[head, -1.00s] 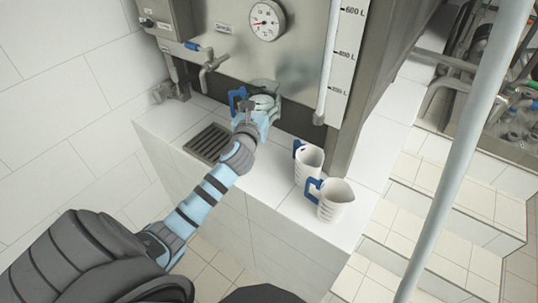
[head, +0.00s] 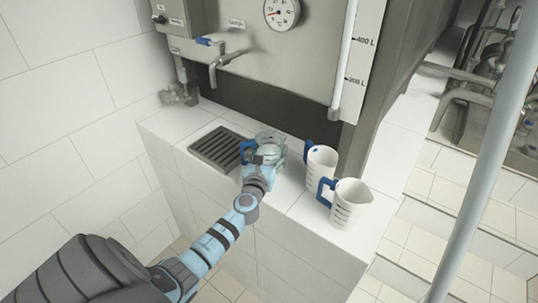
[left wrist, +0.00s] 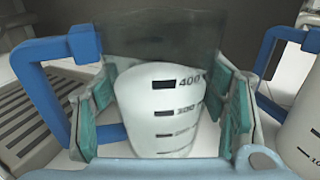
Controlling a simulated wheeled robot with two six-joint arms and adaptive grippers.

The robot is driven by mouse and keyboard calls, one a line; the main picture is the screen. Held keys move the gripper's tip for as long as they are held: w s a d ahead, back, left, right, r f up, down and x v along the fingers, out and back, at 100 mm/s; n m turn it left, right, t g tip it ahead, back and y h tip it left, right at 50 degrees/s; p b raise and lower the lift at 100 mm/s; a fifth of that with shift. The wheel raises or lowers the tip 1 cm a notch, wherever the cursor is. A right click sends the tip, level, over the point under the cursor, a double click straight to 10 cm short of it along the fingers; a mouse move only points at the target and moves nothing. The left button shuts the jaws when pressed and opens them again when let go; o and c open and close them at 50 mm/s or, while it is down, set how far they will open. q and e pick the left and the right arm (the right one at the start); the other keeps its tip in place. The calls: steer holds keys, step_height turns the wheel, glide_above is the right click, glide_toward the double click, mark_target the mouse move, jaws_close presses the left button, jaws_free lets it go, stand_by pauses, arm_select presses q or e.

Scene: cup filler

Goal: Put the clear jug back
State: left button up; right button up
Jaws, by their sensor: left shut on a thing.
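The clear jug (head: 270,138) is at the counter between the drain grate and the white jugs. Its blue handle (head: 246,150) points left. My left gripper (head: 267,153) is shut around its body. In the left wrist view the teal finger pads press the jug (left wrist: 165,50) from both sides, and measuring marks up to 400 face the camera. The jug looks upright. Its lower part looks white; I cannot tell whether that is content or background seen through it. I cannot tell whether its base touches the counter. My right gripper is not in view.
Two white jugs with blue handles, one behind (head: 320,167) and one in front (head: 346,206), stand close on the right. The drain grate (head: 220,149) lies on the left. A tap (head: 222,66) and the steel tank are behind. A grey pole (head: 486,150) crosses the right side.

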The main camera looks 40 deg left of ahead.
arm_select(q)
steer(key=shift+f, duration=0.2)
steer(key=o, duration=1.6)
steer(key=shift+w, duration=0.15)
steer(key=shift+o, duration=0.2)
steer(key=shift+r, duration=0.1)
steer(key=shift+r, duration=0.25)
steer(key=p+v, duration=0.1)
steer(key=v, duration=1.1)
steer(key=shift+f, duration=0.1)
